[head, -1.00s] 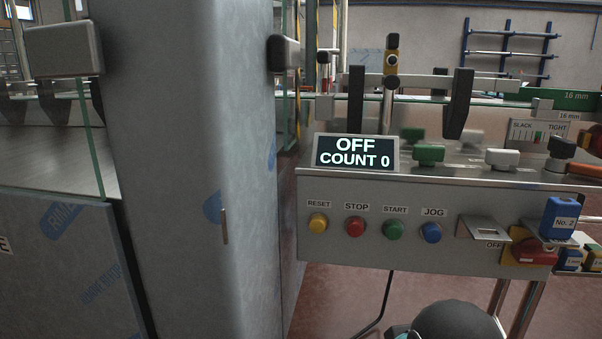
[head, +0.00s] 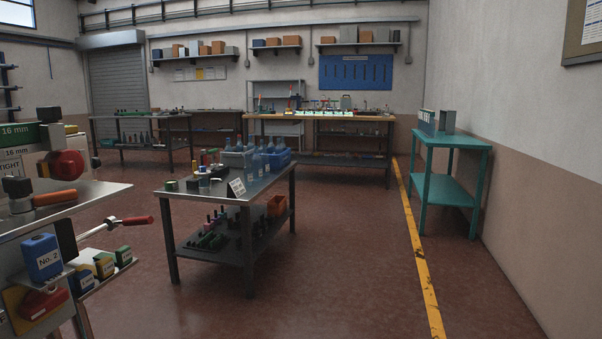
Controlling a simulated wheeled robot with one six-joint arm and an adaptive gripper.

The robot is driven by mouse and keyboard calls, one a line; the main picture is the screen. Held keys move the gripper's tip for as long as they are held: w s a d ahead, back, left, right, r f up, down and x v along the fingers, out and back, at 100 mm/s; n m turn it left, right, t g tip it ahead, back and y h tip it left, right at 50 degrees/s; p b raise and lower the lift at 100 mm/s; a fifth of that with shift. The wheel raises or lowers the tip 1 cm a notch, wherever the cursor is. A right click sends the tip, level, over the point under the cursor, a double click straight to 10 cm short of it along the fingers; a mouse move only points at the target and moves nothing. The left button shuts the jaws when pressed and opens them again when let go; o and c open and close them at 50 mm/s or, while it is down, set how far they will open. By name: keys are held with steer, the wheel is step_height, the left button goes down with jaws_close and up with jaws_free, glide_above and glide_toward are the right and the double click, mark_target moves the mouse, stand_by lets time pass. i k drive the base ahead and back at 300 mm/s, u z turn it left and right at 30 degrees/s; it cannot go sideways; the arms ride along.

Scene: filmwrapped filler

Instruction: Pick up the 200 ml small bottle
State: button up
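Several small clear bottles (head: 254,165) stand on a dark metal table (head: 271,181) in the middle of the head view, beside blue crates (head: 278,158). They are far off and small. I cannot read any volume on them, so I cannot tell which is the 200 ml small bottle. A white sign card (head: 237,187) leans near the table's front edge; its text is too small to read. My gripper is not in view.
A machine with a blue No. 2 block (head: 42,257) and a red-ended handle (head: 137,221) juts in at the left. A teal table (head: 450,143) stands by the right wall. Open floor (head: 345,250) lies between the middle table and the yellow line (head: 415,240).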

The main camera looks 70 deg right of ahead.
mark_target(247, 167)
steer(key=z, duration=2.45)
steer(key=i, duration=0.9)
steer(key=z, duration=0.25)
steer(key=i, duration=1.65)
steer(key=u, duration=1)
steer(key=i, duration=0.8)
steer(key=u, duration=0.5)
